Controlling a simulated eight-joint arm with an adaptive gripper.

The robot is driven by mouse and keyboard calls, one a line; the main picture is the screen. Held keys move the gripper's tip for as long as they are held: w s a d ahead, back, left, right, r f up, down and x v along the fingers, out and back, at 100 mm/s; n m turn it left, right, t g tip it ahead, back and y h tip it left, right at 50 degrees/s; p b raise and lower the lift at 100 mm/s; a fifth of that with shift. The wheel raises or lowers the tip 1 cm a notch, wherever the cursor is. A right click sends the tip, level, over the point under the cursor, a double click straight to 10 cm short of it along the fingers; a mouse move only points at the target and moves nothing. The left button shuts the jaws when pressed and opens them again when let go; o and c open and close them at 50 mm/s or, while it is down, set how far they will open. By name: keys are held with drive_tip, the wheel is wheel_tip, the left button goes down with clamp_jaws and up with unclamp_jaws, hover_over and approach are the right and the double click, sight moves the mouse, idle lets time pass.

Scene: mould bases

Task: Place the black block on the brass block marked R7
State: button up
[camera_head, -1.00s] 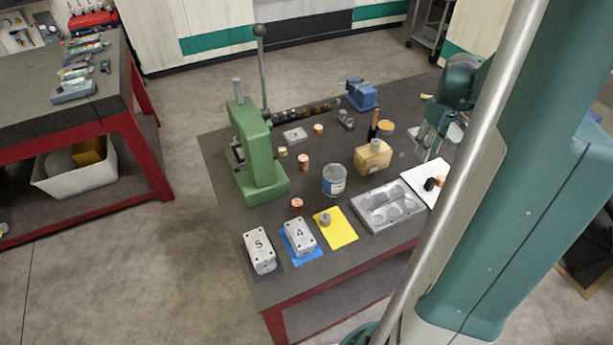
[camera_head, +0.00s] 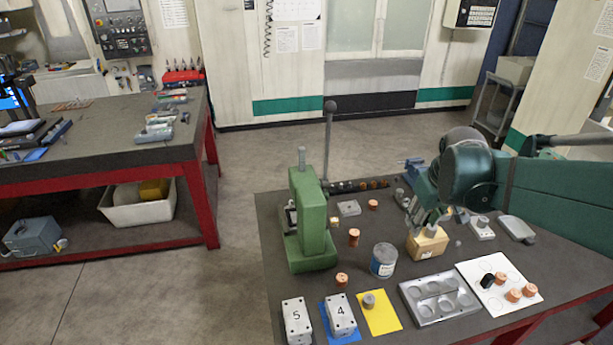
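A small black piece (camera_head: 487,281), likely the black block, lies at the left of a white sheet (camera_head: 472,268) printed with circles. It is close to a copper-coloured cylinder (camera_head: 500,278). No R7 mark is readable, so I cannot tell which piece is the brass block. Copper-coloured cylinders also stand mid-table (camera_head: 354,238) and near the front (camera_head: 342,280). My gripper (camera_head: 430,222) points down over or just behind a tan block (camera_head: 428,243), well apart from the black piece. Its fingers are too small to show whether they are open or shut.
A green press (camera_head: 312,225) with a tall lever stands at the left. A can (camera_head: 384,260), a grey recessed tray (camera_head: 440,297) and blocks marked 5 (camera_head: 297,320) and 4 (camera_head: 341,315) occupy the front. A yellow sheet (camera_head: 383,322) bears a grey cylinder (camera_head: 369,300).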

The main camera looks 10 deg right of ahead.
drive_tip(key=s+a+r+t, duration=0.1)
drive_tip(key=s+a, duration=0.3)
drive_tip(key=a, duration=0.7)
drive_tip(key=s+a+r+t+y, duration=0.1)
drive_tip(key=s+a, duration=0.4)
drive_tip(key=a, duration=0.7)
drive_tip(key=shift+a+r+t+y, duration=0.3)
drive_tip(key=shift+r+t, duration=0.25)
drive_tip(key=shift+t, duration=0.45)
drive_tip(key=shift+s, duration=0.1)
drive_tip(key=shift+c, duration=0.3)
drive_tip(key=shift+c, duration=1)
